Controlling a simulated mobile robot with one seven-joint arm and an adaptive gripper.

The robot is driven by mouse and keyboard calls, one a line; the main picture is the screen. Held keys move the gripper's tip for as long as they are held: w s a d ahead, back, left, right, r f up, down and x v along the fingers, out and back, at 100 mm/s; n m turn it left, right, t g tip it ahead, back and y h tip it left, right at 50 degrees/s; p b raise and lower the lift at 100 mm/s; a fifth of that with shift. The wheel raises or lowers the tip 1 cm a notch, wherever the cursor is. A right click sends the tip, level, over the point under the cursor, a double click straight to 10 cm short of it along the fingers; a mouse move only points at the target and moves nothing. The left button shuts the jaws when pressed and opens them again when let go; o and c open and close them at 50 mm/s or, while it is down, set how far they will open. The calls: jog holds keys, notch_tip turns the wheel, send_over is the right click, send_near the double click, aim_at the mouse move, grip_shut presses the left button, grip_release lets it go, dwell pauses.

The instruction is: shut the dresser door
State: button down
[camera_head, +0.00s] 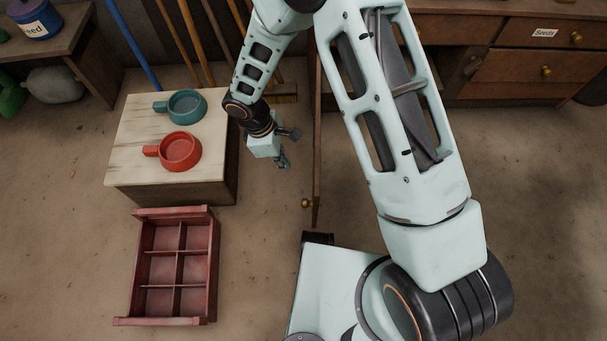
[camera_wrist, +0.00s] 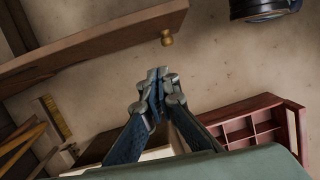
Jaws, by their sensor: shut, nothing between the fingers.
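The dresser door (camera_head: 316,160) stands open, seen nearly edge-on in the head view, jutting from the dresser (camera_head: 440,85) toward my base. Its brass knob (camera_head: 306,203) is near its free end. In the wrist view, the door (camera_wrist: 100,40) runs across the upper left, with the knob (camera_wrist: 167,38) by its end. My gripper (camera_head: 286,148) is just left of the door in the head view, apart from it as far as I can see. In the wrist view, my gripper's fingertips (camera_wrist: 158,84) are together and empty. My arm hides part of the dresser and its opening.
A wooden-topped block (camera_head: 135,130) with a teal pan (camera_head: 187,106) and a red pan (camera_head: 180,151) stands left of my gripper. A red compartment crate (camera_head: 145,265) lies on the floor below it. Broom handles (camera_head: 185,40) lean behind. Floor is bare between crate and door.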

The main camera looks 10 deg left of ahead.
jog(key=d+f+b, duration=0.4)
jog(key=d+f, duration=0.2)
jog(key=f, duration=0.4)
jog(key=shift+w+d, duration=0.2)
jog(key=shift+w, duration=0.2)
jog(key=shift+d+r, duration=0.1)
jog(key=shift+d, duration=0.05)
